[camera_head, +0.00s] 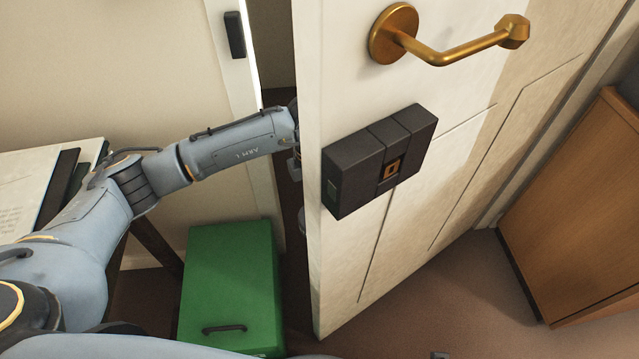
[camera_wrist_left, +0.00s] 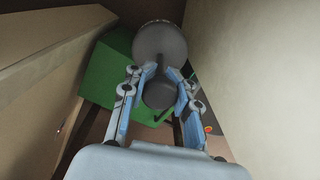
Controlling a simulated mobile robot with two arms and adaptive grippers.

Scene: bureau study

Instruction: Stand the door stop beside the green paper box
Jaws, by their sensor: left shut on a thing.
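The door stop (camera_wrist_left: 160,45) is a dark grey piece with a wide round disc and a smaller rounded end. My left gripper (camera_wrist_left: 161,77) is shut on it, with the blue-padded fingers on either side of its narrow part. The green paper box (camera_head: 230,285) stands on the floor left of the door, with a dark handle on it. In the left wrist view the green box (camera_wrist_left: 105,72) is to the left of and behind the door stop. I cannot tell whether the door stop touches the floor.
A white door (camera_head: 345,265) with a brass handle (camera_head: 450,48) and a dark lock box (camera_head: 378,160) stands open just right of my left arm. A desk with papers (camera_head: 25,185) is at the left. A wooden cabinet (camera_head: 585,210) stands at the right.

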